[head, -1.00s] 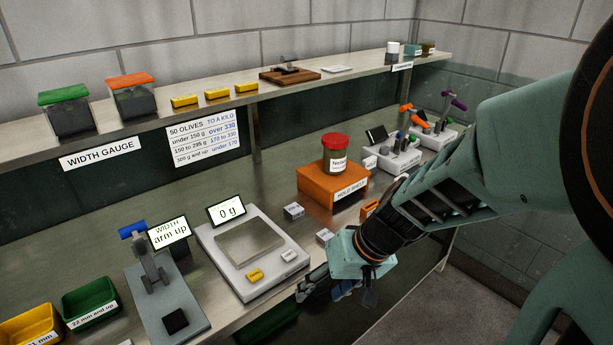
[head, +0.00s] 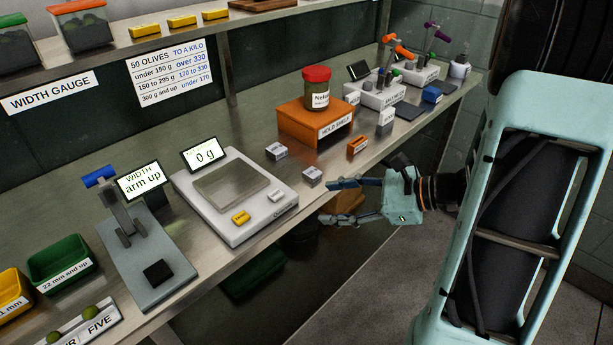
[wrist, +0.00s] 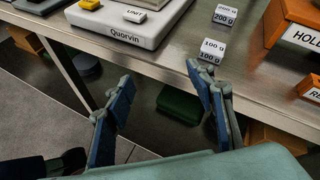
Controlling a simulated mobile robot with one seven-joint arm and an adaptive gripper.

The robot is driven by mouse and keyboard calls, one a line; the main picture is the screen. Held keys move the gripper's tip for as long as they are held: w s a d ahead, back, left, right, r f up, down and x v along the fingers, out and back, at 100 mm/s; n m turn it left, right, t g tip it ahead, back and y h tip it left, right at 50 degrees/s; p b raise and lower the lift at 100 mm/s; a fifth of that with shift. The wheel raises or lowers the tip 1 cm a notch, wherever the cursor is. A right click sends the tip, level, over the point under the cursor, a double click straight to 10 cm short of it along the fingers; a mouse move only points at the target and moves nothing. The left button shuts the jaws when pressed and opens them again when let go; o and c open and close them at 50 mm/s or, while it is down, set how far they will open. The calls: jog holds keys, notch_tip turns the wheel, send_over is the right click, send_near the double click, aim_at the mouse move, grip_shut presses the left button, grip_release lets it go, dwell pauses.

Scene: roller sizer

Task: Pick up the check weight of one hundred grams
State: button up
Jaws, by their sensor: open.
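The 100 g check weight (head: 312,176) is a small grey block with a white label, standing on the steel bench near its front edge, right of the scale. In the wrist view the 100 g weight (wrist: 211,51) reads "100 g" and stands just beyond the right finger. The similar 200 g weight (head: 277,151) stands farther back; it also shows in the wrist view (wrist: 224,17). My gripper (head: 328,201) is open and empty, off the bench's front edge, beside and apart from the 100 g weight. Its two blue fingers (wrist: 160,78) are spread wide.
The scale (head: 238,195) reads 0 g, left of the weights. The orange hold shelf (head: 313,125) carries a red-lidded jar (head: 316,88). A small orange holder (head: 357,146) stands near the bench edge. A width gauge (head: 147,255) is at left. The bench around the weight is clear.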

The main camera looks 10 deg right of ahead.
aim_at(316, 173)
jog(key=w+d+r+m+t+b, duration=0.1)
jog(key=w+d+r+m+t, duration=0.1)
jog(key=w+d+m+t, duration=0.3)
jog(key=shift+m+g, duration=0.5)
jog(key=shift+m, duration=0.1)
jog(key=x, duration=0.3)
jog(key=b+x, duration=0.1)
jog(key=x, duration=0.1)
jog(key=s+a+x, duration=0.1)
jog(key=x, duration=0.2)
jog(key=shift+w+a+f, duration=0.2)
jog(key=shift+w, duration=0.05)
jog(key=shift+y, duration=0.3)
grip_shut()
jog(key=shift+r, duration=0.1)
